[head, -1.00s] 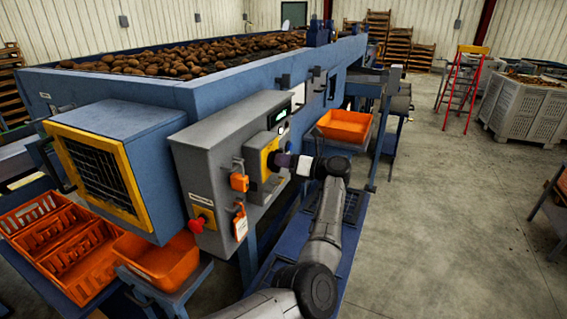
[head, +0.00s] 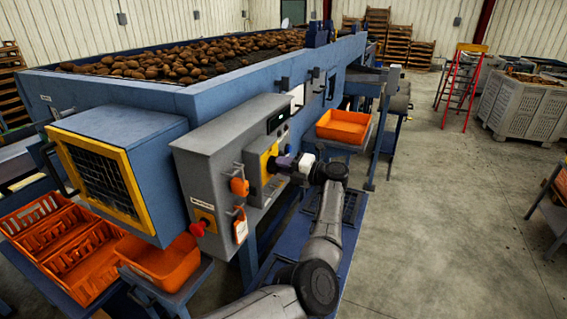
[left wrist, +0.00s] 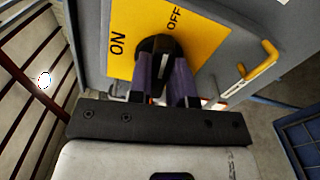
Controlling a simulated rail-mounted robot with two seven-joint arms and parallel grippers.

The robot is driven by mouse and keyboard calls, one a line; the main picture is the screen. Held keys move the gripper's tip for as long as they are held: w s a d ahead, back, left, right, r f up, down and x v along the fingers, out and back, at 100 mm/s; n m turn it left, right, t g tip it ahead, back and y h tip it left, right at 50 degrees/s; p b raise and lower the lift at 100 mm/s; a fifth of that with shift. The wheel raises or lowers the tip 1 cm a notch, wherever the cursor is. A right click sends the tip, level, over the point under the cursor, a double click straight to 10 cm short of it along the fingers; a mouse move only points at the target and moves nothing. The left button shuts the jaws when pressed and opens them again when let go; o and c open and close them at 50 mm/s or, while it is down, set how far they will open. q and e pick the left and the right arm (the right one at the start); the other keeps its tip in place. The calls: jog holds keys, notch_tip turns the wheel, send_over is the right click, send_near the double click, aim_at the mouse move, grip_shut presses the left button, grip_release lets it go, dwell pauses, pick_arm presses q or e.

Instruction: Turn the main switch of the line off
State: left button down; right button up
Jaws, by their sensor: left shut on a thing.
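The main switch is a black rotary knob (left wrist: 158,50) on a yellow plate (left wrist: 205,40) lettered ON and OFF in the left wrist view. My left gripper (left wrist: 166,80) is shut on the knob, one purple finger on each side. A pale mark on the knob points roughly up, nearer the OFF lettering than ON. In the head view my left gripper (head: 282,162) meets the yellow plate (head: 268,158) on the side of the grey control cabinet (head: 215,148). The knob is hidden there. My right gripper is not in view.
An orange padlock (head: 239,186), an orange-edged tag (head: 241,230) and a red button (head: 197,229) are on the cabinet. A yellow hasp (left wrist: 258,62) sticks out beside the switch. Orange crates (head: 75,250) stand at lower left.

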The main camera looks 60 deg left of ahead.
pick_arm(q)
jog(key=shift+m+p, duration=0.3)
jog(key=shift+m, duration=0.5)
jog(key=c, duration=1)
grip_release()
jog(key=shift+c, duration=0.2)
jog(key=shift+d, duration=0.1)
jog(key=b+v, duration=0.2)
jog(key=v, duration=1.1)
jog(key=shift+w+d+b, duration=0.2)
jog(key=shift+d+b, duration=0.1)
